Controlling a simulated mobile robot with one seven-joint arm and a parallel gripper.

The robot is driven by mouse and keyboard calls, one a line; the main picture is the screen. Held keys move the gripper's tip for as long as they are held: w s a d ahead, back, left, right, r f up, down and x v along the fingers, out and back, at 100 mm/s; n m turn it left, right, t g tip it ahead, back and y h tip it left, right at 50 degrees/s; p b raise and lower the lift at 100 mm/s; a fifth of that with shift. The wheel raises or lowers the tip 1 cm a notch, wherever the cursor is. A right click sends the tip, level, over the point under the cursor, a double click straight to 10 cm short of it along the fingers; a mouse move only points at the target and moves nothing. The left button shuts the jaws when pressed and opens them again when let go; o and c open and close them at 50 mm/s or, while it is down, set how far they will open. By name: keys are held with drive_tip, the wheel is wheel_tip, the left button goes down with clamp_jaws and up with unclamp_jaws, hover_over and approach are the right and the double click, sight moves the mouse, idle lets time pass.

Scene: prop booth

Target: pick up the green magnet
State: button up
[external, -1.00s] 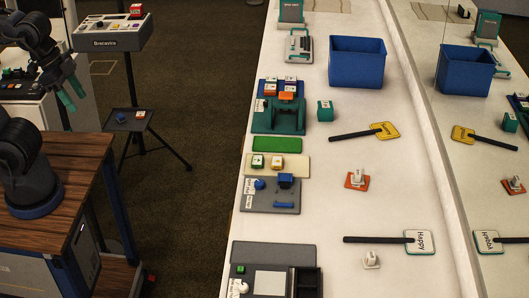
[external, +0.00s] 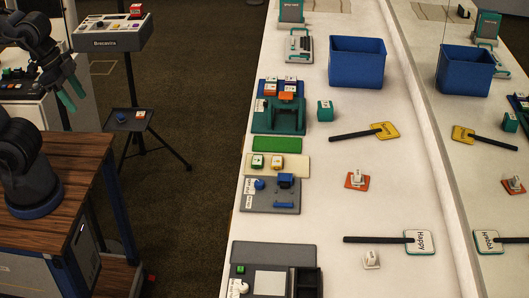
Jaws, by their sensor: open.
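Several small green things are in the external view, and I cannot tell for certain which is the green magnet. A small green block with a white top (external: 257,161) sits on a cream board at the left side of the long white counter, beside a yellow one. A smaller green block (external: 240,269) is on the grey panel at the near end. A larger teal block (external: 325,111) stands on the counter right of the teal stand. My gripper (external: 71,95), with teal fingers, is open and empty at the far left, pointing down, well away from the counter.
A blue bin (external: 357,68) stands at the back of the counter. Two paddles, one yellow (external: 384,131) and one white (external: 419,241), lie on it. A tripod tray (external: 128,120) and console (external: 110,33) stand on the floor between. A mirror on the right repeats objects.

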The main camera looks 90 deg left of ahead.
drive_tip(key=o, duration=0.4)
